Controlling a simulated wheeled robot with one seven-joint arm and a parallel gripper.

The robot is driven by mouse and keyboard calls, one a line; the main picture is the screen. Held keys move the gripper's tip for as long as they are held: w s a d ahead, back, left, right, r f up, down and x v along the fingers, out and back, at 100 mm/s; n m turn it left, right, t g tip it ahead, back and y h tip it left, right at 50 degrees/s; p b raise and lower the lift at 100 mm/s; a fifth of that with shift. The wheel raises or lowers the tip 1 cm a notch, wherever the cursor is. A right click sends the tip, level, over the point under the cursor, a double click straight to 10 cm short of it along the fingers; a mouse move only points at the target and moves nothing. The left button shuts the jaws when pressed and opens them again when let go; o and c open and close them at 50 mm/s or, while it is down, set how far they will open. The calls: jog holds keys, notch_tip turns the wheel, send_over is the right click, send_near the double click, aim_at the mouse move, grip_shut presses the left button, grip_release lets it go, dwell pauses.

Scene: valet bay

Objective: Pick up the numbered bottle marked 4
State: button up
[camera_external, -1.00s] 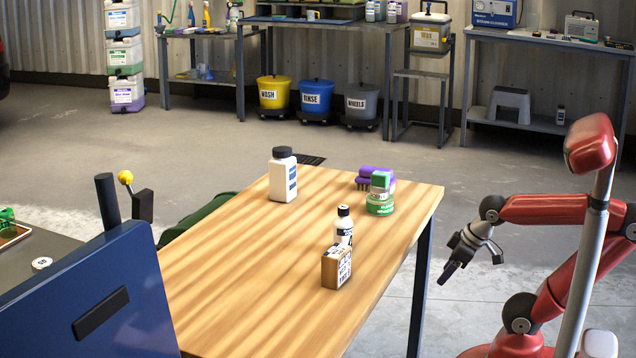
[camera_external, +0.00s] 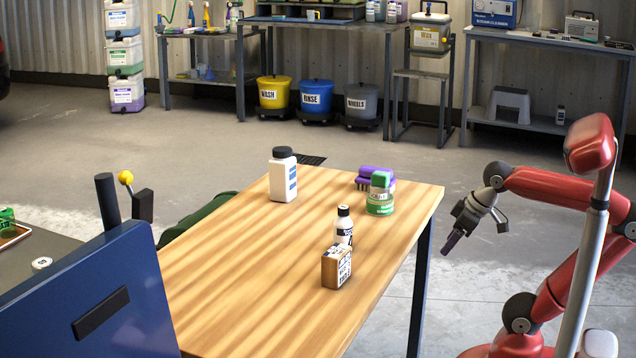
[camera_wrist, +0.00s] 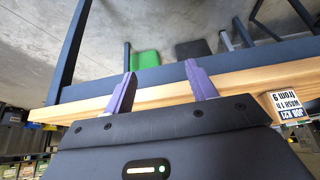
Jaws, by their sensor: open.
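A large white bottle with a dark cap (camera_external: 283,180) stands near the far left edge of the wooden table. A smaller white bottle with a black cap (camera_external: 344,231) stands behind a wooden block, which hides its lower part. No number 4 can be read on either bottle. My gripper (camera_external: 448,246) is off the table's right side, apart from everything on it. In the wrist view my gripper (camera_wrist: 161,86) shows two purple fingers spread apart with nothing held between them, with the table's edge behind them.
The wooden block (camera_external: 336,267) has printed labels; in the wrist view it shows at right (camera_wrist: 288,106). A green-and-white container (camera_external: 380,203) and a purple brush (camera_external: 362,181) stand at the table's far right. The table's left and front (camera_external: 235,290) are clear. A blue panel (camera_external: 90,290) stands at left.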

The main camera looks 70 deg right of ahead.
notch_tip(320, 180, up, 19)
jog(key=n+y+b, duration=0.1)
jog(key=n+b, duration=0.1)
send_over(345, 207)
jog(key=s, duration=0.2)
jog(key=shift+t, duration=0.4)
jog(key=shift+w+d+f, duration=0.1)
jog(key=shift+d+f, duration=0.05)
jog(key=shift+f, duration=0.6)
jog(key=shift+w+d+f, duration=0.1)
jog(key=shift+d+f, duration=0.1)
jog(key=shift+f, duration=0.6)
jog(key=shift+w+d+f, duration=0.1)
jog(key=shift+d+f, duration=0.05)
jog(key=shift+f, duration=0.6)
jog(key=x, duration=0.2)
jog(key=b+x, duration=0.1)
jog(key=x, duration=0.2)
jog(key=s+b+x, duration=0.1)
jog(key=x, duration=0.1)
jog(key=shift+a+f, duration=0.3)
jog(key=shift+f, duration=0.3)
jog(key=shift+c, duration=0.4)
grip_shut()
